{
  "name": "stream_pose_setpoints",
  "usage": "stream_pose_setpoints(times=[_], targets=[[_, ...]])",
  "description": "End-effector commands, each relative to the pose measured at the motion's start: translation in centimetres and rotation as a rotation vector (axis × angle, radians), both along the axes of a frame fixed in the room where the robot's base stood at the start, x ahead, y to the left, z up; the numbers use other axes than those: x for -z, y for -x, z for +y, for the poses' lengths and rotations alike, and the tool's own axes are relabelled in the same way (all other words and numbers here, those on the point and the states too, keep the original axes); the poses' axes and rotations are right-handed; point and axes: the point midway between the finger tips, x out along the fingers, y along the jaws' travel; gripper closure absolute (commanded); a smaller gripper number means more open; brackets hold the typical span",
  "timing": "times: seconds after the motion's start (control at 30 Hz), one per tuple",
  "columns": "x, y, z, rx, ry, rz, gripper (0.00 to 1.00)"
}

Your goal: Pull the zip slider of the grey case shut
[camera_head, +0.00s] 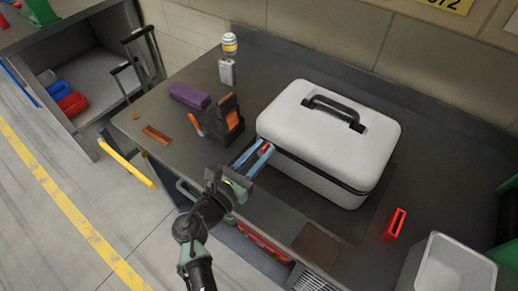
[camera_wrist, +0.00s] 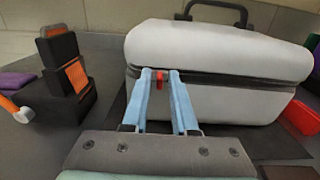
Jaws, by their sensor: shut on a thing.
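The grey case (camera_head: 325,125) stands on the dark worktop with a black handle on its lid. A dark zip seam runs around its side below the lid, and the case also fills the middle of the wrist view (camera_wrist: 225,50). The small red zip slider (camera_wrist: 159,80) sits at this seam, towards the left end of the face in front of me. My gripper (camera_head: 267,147) has light blue fingers and is at the case's left corner. In the wrist view my gripper (camera_wrist: 160,76) is shut on the slider, whose red part shows between the fingertips.
A black and orange holder (camera_head: 226,120) stands left of the case, with a purple block (camera_head: 190,95) behind it. A red frame (camera_head: 394,225) and a grey bin (camera_head: 450,268) are at the right.

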Motion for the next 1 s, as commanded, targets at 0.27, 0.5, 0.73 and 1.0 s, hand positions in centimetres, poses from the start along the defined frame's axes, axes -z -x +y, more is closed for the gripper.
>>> stream_pose_setpoints(times=[0.27, 0.5, 0.73, 1.0], targets=[[-0.3, 3.5, -4.7, 0.009, 0.002, 0.008, 1.00], [0.0, 7.5, -10.1, 0.009, 0.002, 0.006, 1.00], [0.1, 10.3, -14.1, 0.007, 0.002, 0.005, 1.00], [0.1, 11.7, -16.1, 0.006, 0.002, 0.003, 1.00]])
